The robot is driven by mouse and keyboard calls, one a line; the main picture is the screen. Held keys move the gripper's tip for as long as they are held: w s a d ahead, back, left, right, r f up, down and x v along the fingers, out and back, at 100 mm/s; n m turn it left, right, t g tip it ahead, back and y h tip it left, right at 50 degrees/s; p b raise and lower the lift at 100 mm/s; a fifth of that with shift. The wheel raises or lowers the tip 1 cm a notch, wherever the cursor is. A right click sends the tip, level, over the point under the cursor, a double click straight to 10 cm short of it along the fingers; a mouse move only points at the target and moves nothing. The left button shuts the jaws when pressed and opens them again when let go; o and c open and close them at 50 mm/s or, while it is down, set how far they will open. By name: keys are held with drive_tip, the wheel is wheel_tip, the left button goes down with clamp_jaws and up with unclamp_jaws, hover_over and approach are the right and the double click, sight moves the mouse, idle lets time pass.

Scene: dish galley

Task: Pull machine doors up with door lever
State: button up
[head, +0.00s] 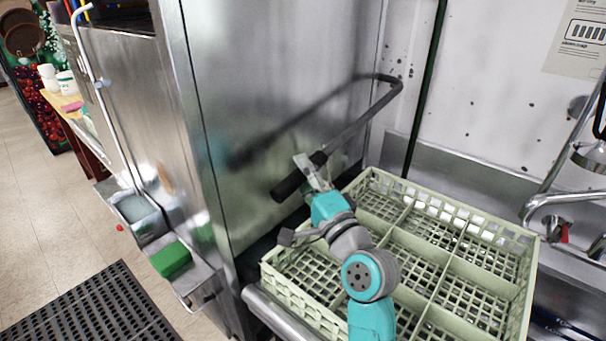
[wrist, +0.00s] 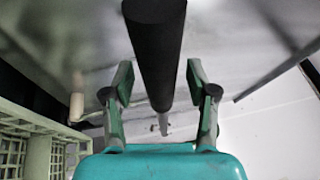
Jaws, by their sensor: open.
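The door lever (head: 351,127) is a dark bent bar that runs along the side of the steel dish machine (head: 268,100), ending in a thick black grip (head: 290,184). In the wrist view the black grip (wrist: 157,50) runs between the two open fingers of my gripper (wrist: 160,85). A gap shows on each side, so the fingers are apart from the bar. The machine's side panel is closed metal; whether its doors are up or down is unclear.
A pale green compartment rack (head: 440,235) sits on the counter under my arm; it also shows in the wrist view (wrist: 20,125). A faucet (head: 560,198) stands at the right. A green sponge (head: 171,259) lies on a ledge at the left. A black mat (head: 95,310) is on the floor.

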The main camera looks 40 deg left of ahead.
drive_tip(key=shift+a, duration=0.15)
clamp_jaws()
drive_tip(key=shift+r, duration=0.15)
